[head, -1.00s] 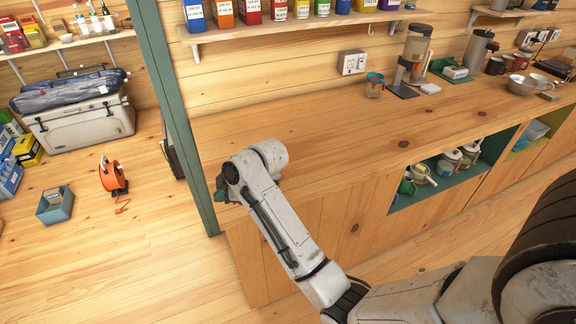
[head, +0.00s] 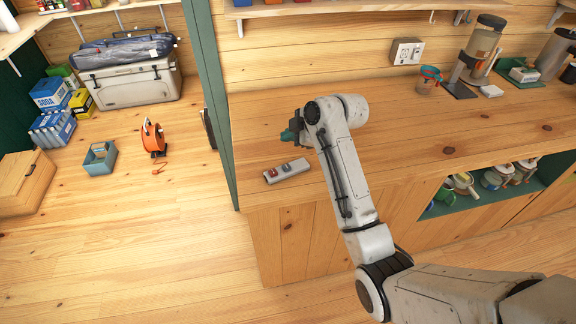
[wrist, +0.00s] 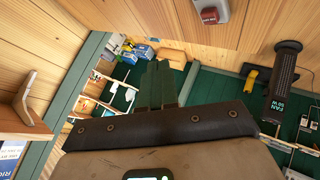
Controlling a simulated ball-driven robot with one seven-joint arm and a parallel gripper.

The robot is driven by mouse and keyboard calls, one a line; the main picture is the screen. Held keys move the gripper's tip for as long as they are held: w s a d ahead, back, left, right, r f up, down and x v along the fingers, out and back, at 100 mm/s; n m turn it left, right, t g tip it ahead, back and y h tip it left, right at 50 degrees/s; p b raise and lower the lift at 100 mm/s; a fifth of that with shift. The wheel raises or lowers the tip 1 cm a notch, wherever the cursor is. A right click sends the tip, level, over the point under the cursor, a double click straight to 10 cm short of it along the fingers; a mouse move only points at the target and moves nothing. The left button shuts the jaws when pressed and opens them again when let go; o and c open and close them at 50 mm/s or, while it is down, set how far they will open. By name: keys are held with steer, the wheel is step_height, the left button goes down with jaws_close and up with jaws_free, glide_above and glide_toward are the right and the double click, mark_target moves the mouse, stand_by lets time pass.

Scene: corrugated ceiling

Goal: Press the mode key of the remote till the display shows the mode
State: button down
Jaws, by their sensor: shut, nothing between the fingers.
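A pale grey device (head: 287,171) with a red key and a dark key lies on the counter near its front left corner. I see no other likely remote, and no mode display can be read on it. A grey piece with a red key (wrist: 209,14) shows at the top edge of the wrist view, probably the same device. My gripper (head: 291,134) is above the counter's left end, behind and above the device in the head view, apart from it. In the wrist view its dark green fingers (wrist: 156,84) are together with nothing between them.
The wooden counter (head: 390,130) is clear right of my arm up to a jar with a teal rim (head: 428,80). A green post (head: 212,90) stands at the counter's left end.

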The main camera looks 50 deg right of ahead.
mark_target(289, 168)
steer(key=shift+f+b, duration=3.25)
steer(key=shift+f, duration=1.15)
steer(key=shift+f, duration=0.15)
steer(key=shift+f, duration=0.25)
steer(key=shift+f+b, duration=0.4)
steer(key=shift+b, duration=0.05)
steer(key=shift+r+p, duration=0.7)
steer(key=shift+r, duration=0.1)
steer(key=shift+r, duration=0.15)
step_height(289, 168, up, 5)
steer(key=p, duration=0.4)
